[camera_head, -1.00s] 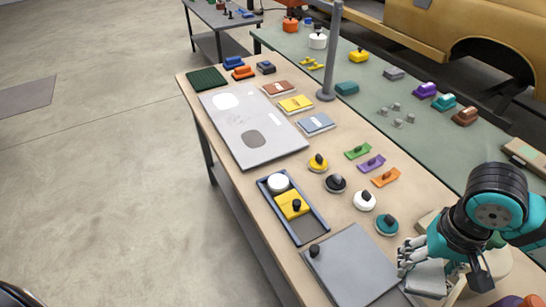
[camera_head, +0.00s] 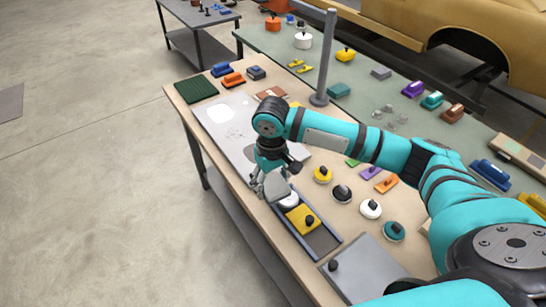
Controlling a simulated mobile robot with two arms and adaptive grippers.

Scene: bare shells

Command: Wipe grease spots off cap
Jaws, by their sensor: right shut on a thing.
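My right gripper (camera_head: 277,190) reaches down at the near end of the light grey panel, at the far end of the tray. It is shut on what looks like the white round pad (camera_head: 289,201); the fingers hide part of the grip. The pad is in or just over the dark-rimmed tray (camera_head: 328,243), beside a yellow block (camera_head: 299,217) with a black knob. The light grey panel (camera_head: 208,97) lies flat with a white patch and small faint spots; my arm hides its near part. I cannot tell which thing is the cap. My left gripper is out of view.
A grey plate (camera_head: 372,268) with a black knob lies at the near end of the bench. Round knobbed pads (camera_head: 370,209) stand to the right. A grey post (camera_head: 328,60) rises at the back edge. A green mat (camera_head: 196,89) lies at the far left corner.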

